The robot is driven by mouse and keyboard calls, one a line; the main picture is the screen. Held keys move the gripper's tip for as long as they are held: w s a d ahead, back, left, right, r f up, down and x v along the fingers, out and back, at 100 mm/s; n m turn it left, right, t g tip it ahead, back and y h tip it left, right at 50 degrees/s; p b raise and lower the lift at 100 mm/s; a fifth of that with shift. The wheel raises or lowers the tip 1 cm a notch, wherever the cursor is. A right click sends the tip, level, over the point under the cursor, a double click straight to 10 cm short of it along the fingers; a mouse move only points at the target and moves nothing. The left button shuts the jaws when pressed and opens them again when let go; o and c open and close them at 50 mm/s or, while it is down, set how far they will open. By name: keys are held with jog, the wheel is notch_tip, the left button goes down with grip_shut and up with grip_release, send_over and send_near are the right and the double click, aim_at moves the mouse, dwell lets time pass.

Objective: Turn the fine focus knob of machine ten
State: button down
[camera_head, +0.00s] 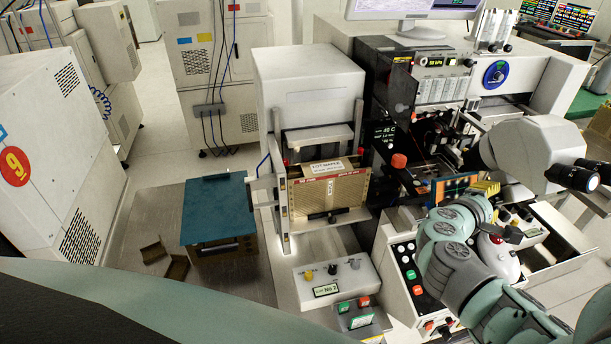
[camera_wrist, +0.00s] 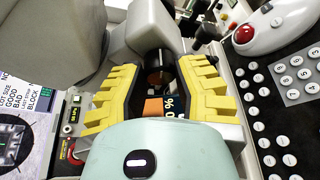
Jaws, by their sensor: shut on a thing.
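My gripper (camera_head: 487,188) is at the right of the head view, with its yellow fingers just below the white microscope head (camera_head: 535,150) of the bonding machine. In the wrist view, my gripper's yellow fingers (camera_wrist: 163,72) stand on both sides of a short black knob (camera_wrist: 160,62) with a brownish end. The knob sticks out from under the pale grey microscope body (camera_wrist: 148,28). The fingers are shut on this knob, though the exact contact is partly hidden. In the head view the knob is hidden. I cannot read a number ten on the machine.
Black eyepieces (camera_head: 573,178) stick out close to my arm. A keypad panel (camera_wrist: 285,115) and a grey device with a red ball (camera_wrist: 243,34) lie right of the fingers. A screen (camera_wrist: 15,135) is at left.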

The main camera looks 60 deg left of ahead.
jog(key=m+b, duration=0.1)
jog(key=b, duration=0.2)
jog(key=m+t+b, duration=0.1)
jog(key=m+b, duration=0.1)
jog(key=b, duration=0.2)
jog(key=shift+d+f+y+b, duration=0.1)
jog(key=shift+f+y+b, duration=0.1)
jog(key=shift+y+b, duration=0.1)
jog(key=shift+r, duration=0.1)
jog(key=c, duration=0.6)
grip_release()
jog(key=shift+s+d+r, duration=0.1)
jog(key=shift+s+r, duration=0.1)
jog(key=shift+s, duration=2.8)
jog(key=shift+s+d+r, duration=0.1)
jog(key=shift+s+r, duration=0.05)
jog(key=shift+s, duration=2.85)
